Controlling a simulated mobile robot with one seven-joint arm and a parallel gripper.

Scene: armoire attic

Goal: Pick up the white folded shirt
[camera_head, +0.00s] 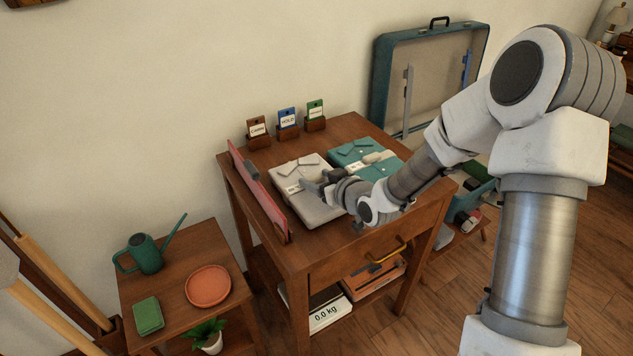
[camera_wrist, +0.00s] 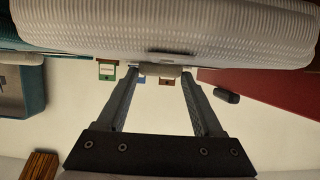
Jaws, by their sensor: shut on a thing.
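The white folded shirt (camera_head: 305,205) lies flat at the left of the wooden table's top, beside a teal folded shirt (camera_head: 362,155). In the wrist view, the white shirt (camera_wrist: 170,30) fills the top as a pale ribbed bundle. My gripper (camera_head: 322,186) is over the shirt's right side. In the wrist view, its fingers (camera_wrist: 160,71) are closed on a small pale roll at the shirt's near side. My wrist hides part of the shirt in the head view. I cannot tell whether the shirt is clear of the tabletop.
A red upright panel (camera_head: 258,190) edges the table (camera_head: 350,125) on the left. Several card holders (camera_head: 287,125) stand at the back. An open teal suitcase (camera_head: 425,80) stands behind right. A side table with a watering can (camera_head: 147,254) and orange dish (camera_head: 208,286) is at left.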

